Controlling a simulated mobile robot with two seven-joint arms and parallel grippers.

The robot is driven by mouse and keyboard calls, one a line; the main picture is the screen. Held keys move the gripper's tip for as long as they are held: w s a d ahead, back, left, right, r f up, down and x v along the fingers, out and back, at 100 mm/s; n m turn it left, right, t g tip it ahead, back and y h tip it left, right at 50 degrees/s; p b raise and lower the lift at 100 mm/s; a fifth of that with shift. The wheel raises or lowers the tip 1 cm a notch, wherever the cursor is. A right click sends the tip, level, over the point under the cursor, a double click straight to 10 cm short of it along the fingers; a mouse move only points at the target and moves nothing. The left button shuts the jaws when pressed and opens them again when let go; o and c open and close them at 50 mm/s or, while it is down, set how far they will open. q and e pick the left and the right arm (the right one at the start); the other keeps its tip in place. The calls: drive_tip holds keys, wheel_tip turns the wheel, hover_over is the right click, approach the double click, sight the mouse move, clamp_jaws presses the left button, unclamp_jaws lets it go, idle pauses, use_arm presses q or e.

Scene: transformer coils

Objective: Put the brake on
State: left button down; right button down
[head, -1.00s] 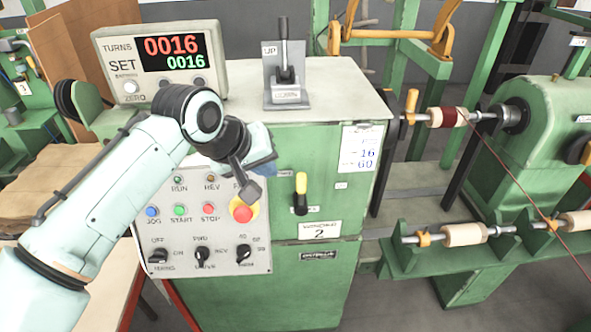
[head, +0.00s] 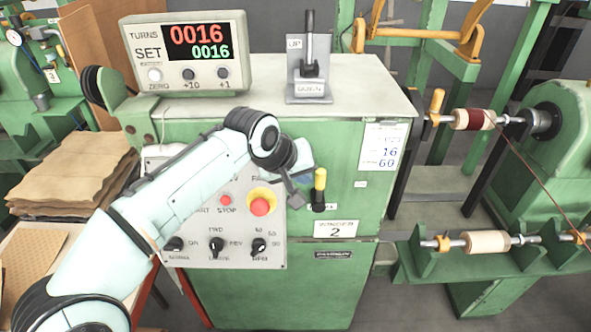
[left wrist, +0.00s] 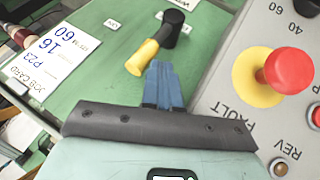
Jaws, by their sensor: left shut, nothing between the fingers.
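A small lever with a yellow grip (head: 320,180) and a black base sticks up from the green cabinet front, grip upward; its label is too small to read. A taller dark lever (head: 309,45) on a grey plate marked UP and DOWN stands upright on the cabinet top. I cannot tell from labels which is the brake. My left gripper (head: 304,170) is shut and empty, just left of the yellow grip. In the left wrist view its blue fingers (left wrist: 162,85) are close beside the yellow grip (left wrist: 142,58); contact is unclear. My right gripper is out of view.
The red emergency button (head: 260,206) on its yellow ring sits close left of the lever, on the grey control panel (head: 210,255). A job card (head: 382,147) is at right.

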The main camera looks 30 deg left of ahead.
use_arm(q)
drive_tip(key=shift+w+f, duration=0.3)
drive_tip(key=shift+f, duration=0.05)
drive_tip(key=shift+d, duration=0.1)
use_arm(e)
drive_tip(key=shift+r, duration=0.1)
